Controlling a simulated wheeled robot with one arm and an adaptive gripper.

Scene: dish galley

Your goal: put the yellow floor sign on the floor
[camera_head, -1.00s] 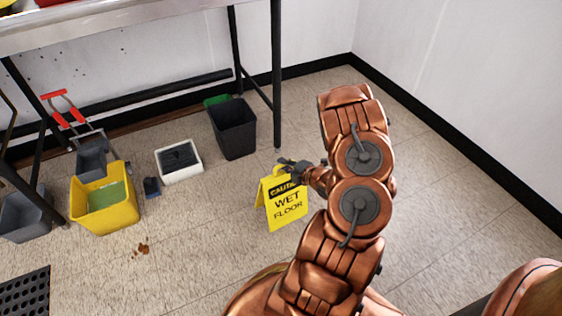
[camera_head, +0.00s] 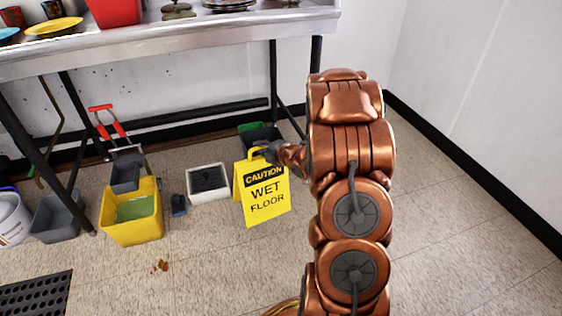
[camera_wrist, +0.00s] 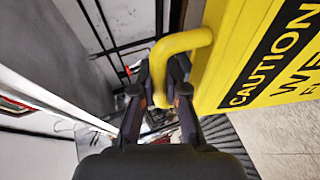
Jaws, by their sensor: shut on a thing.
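The yellow floor sign (camera_head: 265,193) reads "CAUTION WET FLOOR" and hangs upright in the head view, in front of the dark bin under the counter. It also fills the right side of the wrist view (camera_wrist: 225,70). My gripper (camera_head: 268,150) is at the top of the sign. In the wrist view my gripper (camera_wrist: 160,92) is shut on the sign's yellow loop handle. The sign appears held up; the gap between its lower edge and the floor (camera_head: 210,275) is hard to judge.
A metal counter (camera_head: 170,38) with dishes stands at the back. Under it are a yellow mop bucket (camera_head: 133,228), a white tray (camera_head: 221,190), a dark bin (camera_head: 262,133) and grey tubs. Brown debris (camera_head: 161,265) and a black mat (camera_head: 35,295) lie left. Floor at the right is open.

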